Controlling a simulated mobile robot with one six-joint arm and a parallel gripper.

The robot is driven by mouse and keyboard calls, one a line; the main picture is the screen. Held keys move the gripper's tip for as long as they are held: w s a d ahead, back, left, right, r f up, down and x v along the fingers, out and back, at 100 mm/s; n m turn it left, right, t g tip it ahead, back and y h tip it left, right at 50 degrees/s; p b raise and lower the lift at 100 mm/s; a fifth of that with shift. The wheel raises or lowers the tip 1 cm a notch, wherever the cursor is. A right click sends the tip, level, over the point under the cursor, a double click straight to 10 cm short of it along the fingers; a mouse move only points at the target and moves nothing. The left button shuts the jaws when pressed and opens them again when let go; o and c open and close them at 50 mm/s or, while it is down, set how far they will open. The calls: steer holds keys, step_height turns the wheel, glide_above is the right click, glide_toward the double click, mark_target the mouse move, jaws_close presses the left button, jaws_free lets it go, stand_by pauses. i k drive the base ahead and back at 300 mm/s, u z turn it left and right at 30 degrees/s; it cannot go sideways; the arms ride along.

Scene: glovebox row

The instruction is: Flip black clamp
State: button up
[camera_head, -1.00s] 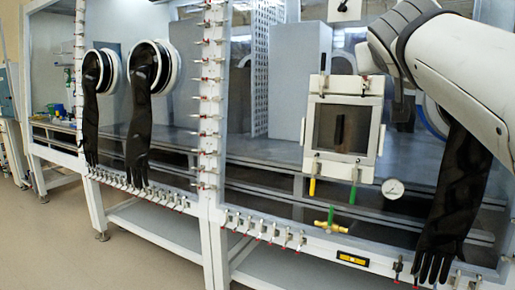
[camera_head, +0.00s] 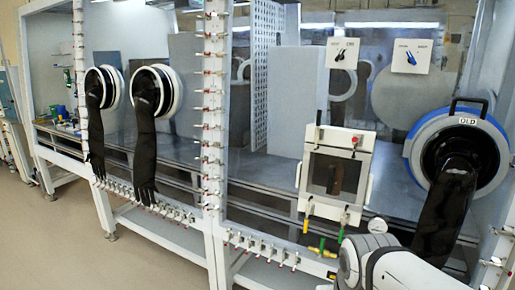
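A small framed door (camera_head: 367,185) with a dark window is set in the right front panel of the glovebox. A slim black clamp handle (camera_head: 318,118) stands upright at its top left corner. A short red-tipped clamp (camera_head: 356,140) is at its top right. A yellow handle (camera_head: 307,217) and a green handle (camera_head: 341,236) hang below the door. My white arm is in the bottom right, below and right of the door. My gripper's fingers do not show, so their state is hidden.
A blue-rimmed port (camera_head: 415,150) with a hanging black glove (camera_head: 440,215) is right of the door. A round gauge (camera_head: 377,225) is partly covered by my arm. Rows of small clamps line the frame. Two more black gloves (camera_head: 145,150) hang at left. Floor is clear at front left.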

mark_target(320, 114)
steer(key=u, duration=0.7)
steer(key=k, duration=1.45)
steer(key=z, duration=0.6)
steer(key=i, duration=0.95)
steer(key=z, duration=0.05)
